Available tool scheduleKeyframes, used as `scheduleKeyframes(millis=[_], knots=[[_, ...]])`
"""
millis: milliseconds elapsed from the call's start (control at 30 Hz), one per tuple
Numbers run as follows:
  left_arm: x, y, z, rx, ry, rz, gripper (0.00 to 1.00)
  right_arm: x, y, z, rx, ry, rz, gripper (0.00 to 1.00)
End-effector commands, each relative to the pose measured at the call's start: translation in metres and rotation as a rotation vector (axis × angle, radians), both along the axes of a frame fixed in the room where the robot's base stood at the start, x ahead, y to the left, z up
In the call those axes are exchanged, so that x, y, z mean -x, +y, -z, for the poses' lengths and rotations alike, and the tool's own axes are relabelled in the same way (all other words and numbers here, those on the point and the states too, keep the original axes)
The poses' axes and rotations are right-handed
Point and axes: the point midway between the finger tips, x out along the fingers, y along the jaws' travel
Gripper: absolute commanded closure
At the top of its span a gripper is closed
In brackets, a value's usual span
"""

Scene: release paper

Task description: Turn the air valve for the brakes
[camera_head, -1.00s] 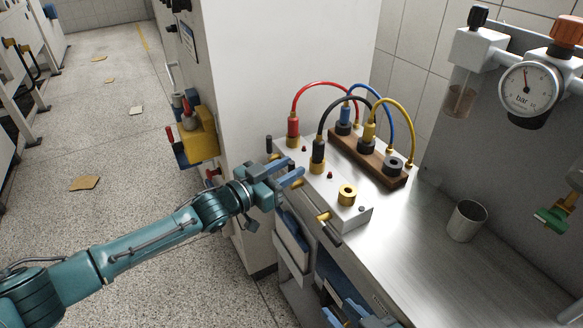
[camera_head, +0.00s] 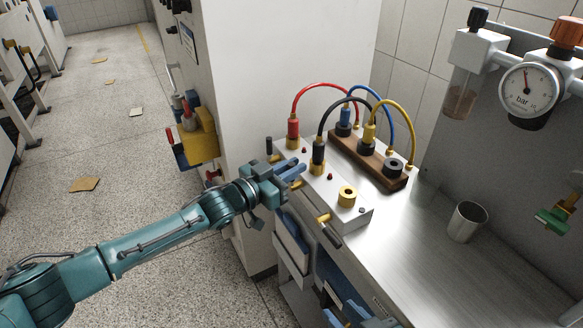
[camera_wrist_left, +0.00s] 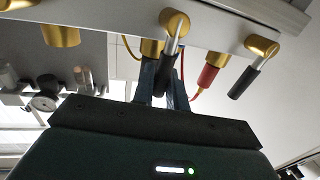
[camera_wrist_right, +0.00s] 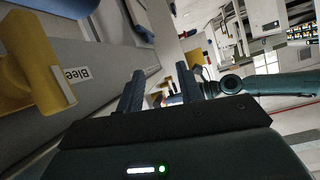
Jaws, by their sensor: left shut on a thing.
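A light grey valve block (camera_head: 345,212) with brass fittings stands on the metal bench edge. Its front carries small levers with brass hubs and black handles. One lever (camera_head: 329,230) is at the near end; another black handle (camera_head: 269,146) is at the far end. My left gripper (camera_head: 299,176) is at the block's front. In the left wrist view, its fingers (camera_wrist_left: 163,82) are around the black handle (camera_wrist_left: 164,72) of the middle lever, below its brass hub (camera_wrist_left: 174,22). My right gripper (camera_wrist_right: 163,84) has its fingers apart and empty, low beside the bench.
Hoses, including a red one (camera_head: 320,86), loop from the block to a wooden strip (camera_head: 395,180). A metal cup (camera_head: 466,222) and a pressure gauge (camera_head: 530,88) are at right. A yellow part (camera_wrist_right: 40,75) and a labelled panel (camera_wrist_right: 85,75) are near my right gripper.

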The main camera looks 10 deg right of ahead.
Motion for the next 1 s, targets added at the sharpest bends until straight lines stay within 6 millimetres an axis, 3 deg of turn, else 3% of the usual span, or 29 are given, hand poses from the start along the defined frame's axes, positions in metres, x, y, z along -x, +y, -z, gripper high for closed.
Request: scheduleKeyframes(millis=[467,1000], knots=[[0.003,-0.001,0.002,-0.016,-0.036,0.0,1.0,-0.001,0.001,0.001,0.0,-0.002,-0.001,0.64],[0.022,-0.009,0.008,-0.155,-0.376,0.0,1.0,0.002,-0.004,0.0,0.003,-0.039,0.011,0.64]])
